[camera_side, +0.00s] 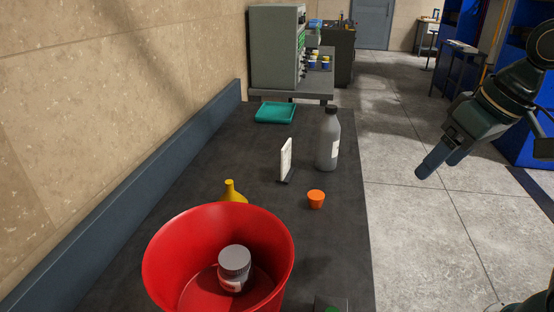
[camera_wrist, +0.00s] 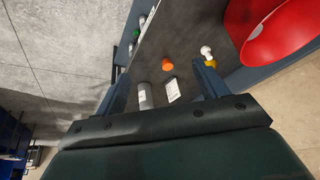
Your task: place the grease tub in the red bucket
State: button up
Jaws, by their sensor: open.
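The red bucket (camera_side: 165,260) stands at the front of the dark bench in the side view, and part of it shows at the top right of the wrist view (camera_wrist: 285,35). A small tub with a grey lid and a pale label, which I take as the grease tub (camera_side: 234,268), sits inside the bucket, upright or nearly so. My gripper (camera_side: 437,165) is open and empty, off to the right of the bench and well apart from the bucket. Its two fingers also show in the wrist view (camera_wrist: 160,88).
A wall runs along the left. Open floor lies right of the bench.

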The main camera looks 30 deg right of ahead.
jog(key=s+d+f+t, duration=0.1)
jog(key=s+d+f, duration=0.1)
jog(key=s, duration=0.4)
jog(key=shift+s+d+f+n+h, duration=0.15)
jog(key=shift+d+f+n+h, duration=0.15)
jog(key=shift+d+f+n, duration=0.15)
